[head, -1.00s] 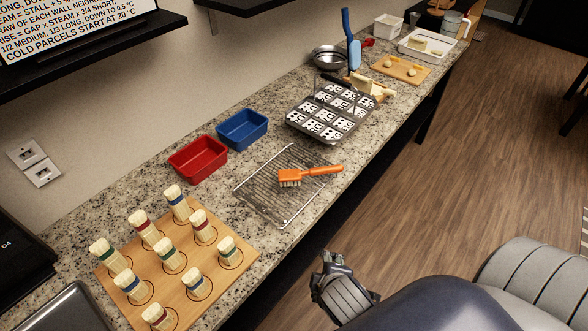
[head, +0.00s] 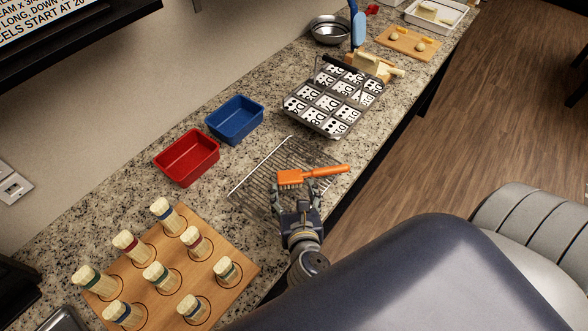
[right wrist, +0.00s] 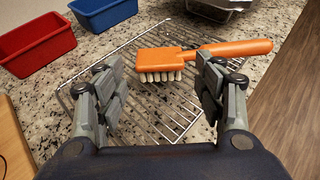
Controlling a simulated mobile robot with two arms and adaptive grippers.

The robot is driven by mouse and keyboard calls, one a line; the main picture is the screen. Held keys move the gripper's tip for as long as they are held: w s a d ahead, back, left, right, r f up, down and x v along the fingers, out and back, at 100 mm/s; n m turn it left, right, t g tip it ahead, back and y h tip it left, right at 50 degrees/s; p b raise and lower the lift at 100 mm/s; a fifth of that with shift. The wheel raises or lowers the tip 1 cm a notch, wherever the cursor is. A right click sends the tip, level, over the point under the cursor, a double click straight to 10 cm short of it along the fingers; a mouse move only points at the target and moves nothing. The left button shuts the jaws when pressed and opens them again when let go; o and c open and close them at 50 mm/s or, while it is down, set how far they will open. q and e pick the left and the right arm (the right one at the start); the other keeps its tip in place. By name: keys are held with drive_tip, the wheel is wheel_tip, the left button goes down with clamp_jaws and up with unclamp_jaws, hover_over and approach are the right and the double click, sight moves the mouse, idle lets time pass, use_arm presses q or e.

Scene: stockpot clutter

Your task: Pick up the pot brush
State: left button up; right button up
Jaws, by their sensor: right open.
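The pot brush (head: 312,174) is orange with pale bristles. It lies bristles down on the wire rack (head: 262,168), its handle pointing right past the rack's edge. My right gripper (head: 296,192) is open and empty just on the near side of the brush. In the right wrist view the brush (right wrist: 200,55) lies crosswise ahead of the two spread fingers (right wrist: 155,95), with the head between them and the handle passing beyond the right finger. I cannot tell whether a finger touches it. My left gripper is not in view.
Red (head: 187,157) and blue (head: 235,119) bins stand behind the rack. A metal tray of marked tiles (head: 333,98) lies beyond it. A wooden board (head: 222,262) with several upright bundles is at left. The counter's front edge runs close to the handle.

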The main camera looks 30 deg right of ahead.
sight(290, 178)
drive_tip(key=x, duration=0.3)
drive_tip(key=shift+w+d, duration=0.15)
drive_tip(key=shift+w, duration=0.1)
drive_tip(key=p+x, duration=0.1)
drive_tip(key=x, duration=0.3)
drive_tip(key=shift+w+f, duration=0.35)
drive_tip(key=shift+w, duration=0.05)
drive_tip(key=shift+d, duration=0.1)
drive_tip(key=c, duration=0.7)
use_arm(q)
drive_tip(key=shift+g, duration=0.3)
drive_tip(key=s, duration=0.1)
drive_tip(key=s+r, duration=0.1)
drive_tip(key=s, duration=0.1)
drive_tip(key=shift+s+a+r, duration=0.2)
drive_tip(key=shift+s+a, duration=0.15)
use_arm(e)
drive_tip(key=shift+c, duration=0.5)
